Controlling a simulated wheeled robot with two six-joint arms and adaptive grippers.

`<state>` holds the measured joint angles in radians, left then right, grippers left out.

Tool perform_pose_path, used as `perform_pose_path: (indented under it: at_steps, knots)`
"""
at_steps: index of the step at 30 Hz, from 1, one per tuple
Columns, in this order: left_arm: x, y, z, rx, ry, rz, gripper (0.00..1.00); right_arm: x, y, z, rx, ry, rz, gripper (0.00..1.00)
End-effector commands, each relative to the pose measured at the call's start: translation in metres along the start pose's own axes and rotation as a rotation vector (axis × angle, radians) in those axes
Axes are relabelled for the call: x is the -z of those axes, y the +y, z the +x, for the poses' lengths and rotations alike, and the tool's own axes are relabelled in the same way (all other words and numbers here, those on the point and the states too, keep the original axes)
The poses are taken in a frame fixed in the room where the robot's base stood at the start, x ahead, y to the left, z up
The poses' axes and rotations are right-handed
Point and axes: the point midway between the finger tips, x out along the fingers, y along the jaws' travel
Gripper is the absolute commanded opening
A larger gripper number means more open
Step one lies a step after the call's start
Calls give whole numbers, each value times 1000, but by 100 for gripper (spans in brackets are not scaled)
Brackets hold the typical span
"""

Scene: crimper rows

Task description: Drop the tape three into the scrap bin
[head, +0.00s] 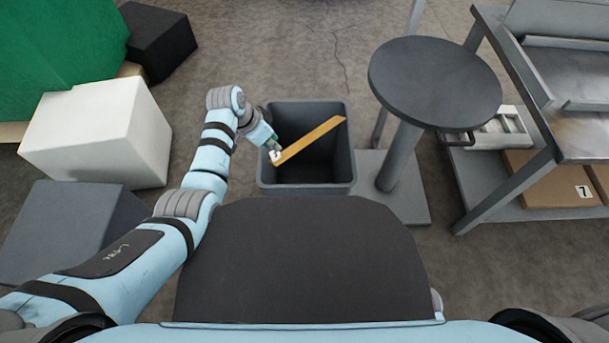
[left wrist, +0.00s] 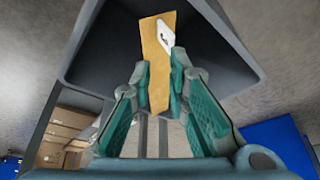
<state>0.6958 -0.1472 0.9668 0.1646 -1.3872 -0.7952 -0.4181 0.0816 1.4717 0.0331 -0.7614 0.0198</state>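The tape three is a flat yellow-orange strip (head: 312,139) with a white label at its near end. In the head view it slants over the mouth of the dark grey scrap bin (head: 353,160). My left gripper (head: 272,147) is at the labelled end, above the bin's left part. In the left wrist view the strip (left wrist: 155,55) lies between the two green fingers (left wrist: 161,76), which are closed on it. The mark on the label is too small to read surely. The bin (left wrist: 225,40) shows behind the strip. My right gripper is out of view.
A round dark stool (head: 435,80) stands right of the bin. A metal shelf unit (head: 480,190) with boxes is farther right. A white cube (head: 95,135) and a grey block (head: 70,230) stand at left. Carpet is free behind the bin.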

Motion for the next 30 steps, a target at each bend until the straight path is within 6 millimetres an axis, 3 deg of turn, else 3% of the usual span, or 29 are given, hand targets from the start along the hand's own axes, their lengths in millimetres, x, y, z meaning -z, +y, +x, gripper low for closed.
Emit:
perform_pose_path:
  at_steps: [9,13,24,30]
  knots:
    - [0,0,0,0,0,0,28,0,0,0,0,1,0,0]
    - [0,-1,-10,1,2,0,28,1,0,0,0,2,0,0]
    - [1,-1,-103,3,3,1,28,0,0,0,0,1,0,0]
    - [0,0,-120,0,-1,-1,28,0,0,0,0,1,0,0]
